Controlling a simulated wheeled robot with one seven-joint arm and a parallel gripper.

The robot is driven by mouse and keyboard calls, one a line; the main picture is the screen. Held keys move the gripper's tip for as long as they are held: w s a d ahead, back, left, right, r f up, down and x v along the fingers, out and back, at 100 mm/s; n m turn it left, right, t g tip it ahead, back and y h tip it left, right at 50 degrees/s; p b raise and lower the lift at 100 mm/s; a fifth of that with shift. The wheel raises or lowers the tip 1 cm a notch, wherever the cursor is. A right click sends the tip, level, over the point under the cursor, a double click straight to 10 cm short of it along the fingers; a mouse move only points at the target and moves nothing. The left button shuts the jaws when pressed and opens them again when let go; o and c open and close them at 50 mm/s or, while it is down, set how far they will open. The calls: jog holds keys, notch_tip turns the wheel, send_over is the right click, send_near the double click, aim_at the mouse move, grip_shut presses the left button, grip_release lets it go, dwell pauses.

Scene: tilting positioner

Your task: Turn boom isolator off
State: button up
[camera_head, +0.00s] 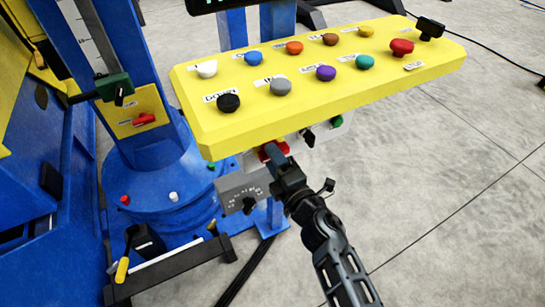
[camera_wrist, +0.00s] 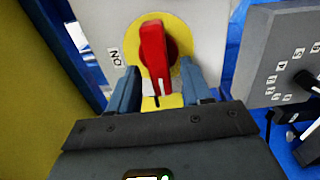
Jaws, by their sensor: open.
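A red rotary switch handle (camera_wrist: 153,55) sits on a yellow round plate on a light panel in the wrist view. The handle points roughly up and down, and an "ON" label (camera_wrist: 116,58) is left of it. My gripper (camera_wrist: 160,88) is open, with one finger on each side of the handle's lower end; I cannot tell whether they touch it. In the head view the red switch (camera_head: 272,150) shows under the yellow console's front edge, partly hidden by my gripper (camera_head: 281,165). Whether this switch is the boom isolator cannot be read.
A yellow button console (camera_head: 320,90) overhangs my gripper. A grey dial box (camera_head: 243,190) is close on the left, also at right in the wrist view (camera_wrist: 285,60). Another red handle (camera_head: 144,119) is on the blue column's yellow plate. Floor at right is clear.

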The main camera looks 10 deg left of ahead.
jog(key=p+v, duration=0.1)
jog(key=v, duration=0.6)
jog(key=shift+p, duration=0.3)
